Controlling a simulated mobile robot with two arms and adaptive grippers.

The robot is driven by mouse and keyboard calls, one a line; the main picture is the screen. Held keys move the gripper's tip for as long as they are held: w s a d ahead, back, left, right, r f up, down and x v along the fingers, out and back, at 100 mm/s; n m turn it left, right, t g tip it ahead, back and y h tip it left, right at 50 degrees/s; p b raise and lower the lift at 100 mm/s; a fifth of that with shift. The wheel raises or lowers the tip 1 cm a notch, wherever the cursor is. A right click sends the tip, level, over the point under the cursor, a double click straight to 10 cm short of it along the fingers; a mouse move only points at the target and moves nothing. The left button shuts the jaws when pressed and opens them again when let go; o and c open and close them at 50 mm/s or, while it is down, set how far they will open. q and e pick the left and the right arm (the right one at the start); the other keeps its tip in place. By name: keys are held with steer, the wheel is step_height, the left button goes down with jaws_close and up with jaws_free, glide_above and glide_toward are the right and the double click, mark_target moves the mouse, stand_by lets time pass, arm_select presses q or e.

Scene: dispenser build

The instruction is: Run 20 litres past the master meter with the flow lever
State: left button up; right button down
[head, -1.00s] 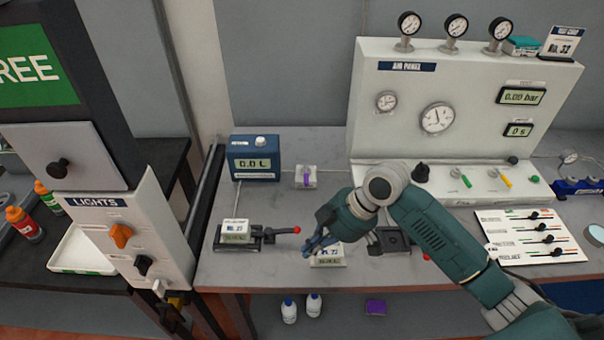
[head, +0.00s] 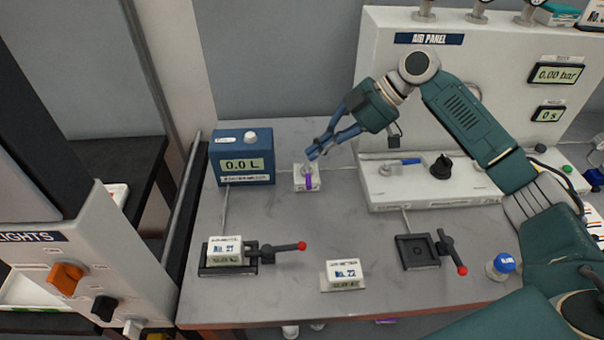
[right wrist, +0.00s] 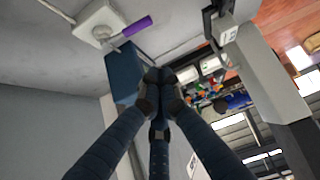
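The blue master meter (head: 243,176) stands at the back left of the bench, its display reading 0.0 L. Just right of it is the flow lever, a white block with a purple handle (head: 309,181). The purple handle also shows at the upper left in the right wrist view (right wrist: 138,26). My right gripper (head: 313,152) is just above and behind the flow lever in the head view. Its fingertips (right wrist: 159,92) come together with nothing between them. Whether they touch the lever block cannot be told. My left gripper is out of view.
Meter No. 21 (head: 225,249) sits on a left cradle with a red-knobbed lever (head: 285,247). Meter No. 22 (head: 344,272) lies at the front middle. An empty cradle (head: 418,251) and blue-capped bottle (head: 502,265) are right. The air panel (head: 480,70) stands behind.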

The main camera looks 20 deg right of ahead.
mark_target(308, 176)
steer(key=a+f+p, duration=0.1)
steer(key=f, duration=0.1)
steer(key=a+f+p, duration=0.1)
steer(key=f+p, duration=0.1)
steer(key=f, duration=0.1)
steer(key=a+f+p, duration=0.1)
steer(key=f+p, duration=0.1)
steer(key=f, duration=0.1)
steer(key=shift+w, duration=0.35)
steer(key=shift+d+f, duration=0.1)
steer(key=shift+d, duration=0.1)
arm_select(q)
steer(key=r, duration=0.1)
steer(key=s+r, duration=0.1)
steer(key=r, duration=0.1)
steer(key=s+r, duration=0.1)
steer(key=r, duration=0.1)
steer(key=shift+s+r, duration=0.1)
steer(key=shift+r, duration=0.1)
arm_select(e)
steer(key=shift+a, duration=0.1)
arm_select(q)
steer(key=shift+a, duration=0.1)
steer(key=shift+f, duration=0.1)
